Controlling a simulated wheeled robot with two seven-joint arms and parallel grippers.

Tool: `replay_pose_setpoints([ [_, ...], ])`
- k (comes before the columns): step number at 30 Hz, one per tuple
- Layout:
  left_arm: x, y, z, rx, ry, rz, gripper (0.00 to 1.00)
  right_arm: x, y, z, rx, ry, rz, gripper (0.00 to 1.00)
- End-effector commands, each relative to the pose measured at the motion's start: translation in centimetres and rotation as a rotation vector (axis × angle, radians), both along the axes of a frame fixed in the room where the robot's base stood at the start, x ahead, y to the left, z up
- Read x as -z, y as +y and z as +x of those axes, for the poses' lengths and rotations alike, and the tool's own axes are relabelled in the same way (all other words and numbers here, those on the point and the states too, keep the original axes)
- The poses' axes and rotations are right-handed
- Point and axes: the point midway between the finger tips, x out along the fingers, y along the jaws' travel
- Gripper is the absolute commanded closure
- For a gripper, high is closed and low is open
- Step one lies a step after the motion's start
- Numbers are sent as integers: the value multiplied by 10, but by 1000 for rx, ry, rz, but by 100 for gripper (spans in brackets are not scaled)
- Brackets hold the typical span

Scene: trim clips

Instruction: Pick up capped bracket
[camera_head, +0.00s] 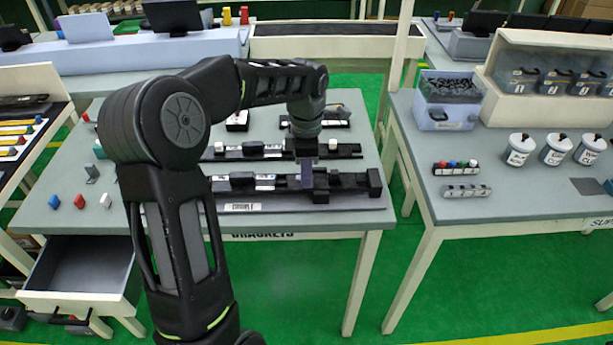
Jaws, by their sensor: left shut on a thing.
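My left gripper (307,182) points straight down at the front black rack (350,186) on the grey table. It is shut on a small dark piece (320,188) in that rack, which looks like the bracket. The fingers and wrist hide part of it, and I cannot make out its cap. Other dark and pale pieces sit along the front rack and the rack behind it (345,151). My right gripper is not in view.
Small red, blue and white pieces (79,202) stand at the table's left. An open drawer (78,275) juts out below them. A post (398,60) rises behind the right side. The right table (510,200) holds white tubs (520,150) and a blue bin (447,115).

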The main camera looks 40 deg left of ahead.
Motion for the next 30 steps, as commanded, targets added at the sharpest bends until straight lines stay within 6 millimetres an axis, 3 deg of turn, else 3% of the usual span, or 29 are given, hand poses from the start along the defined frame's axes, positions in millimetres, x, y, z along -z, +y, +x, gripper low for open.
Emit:
replay_pose_setpoints([
  [15,-87,0,1,0,-3,0,100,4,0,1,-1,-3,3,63],
  [30,-94,0,0,0,-1,-1,100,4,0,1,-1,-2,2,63],
])
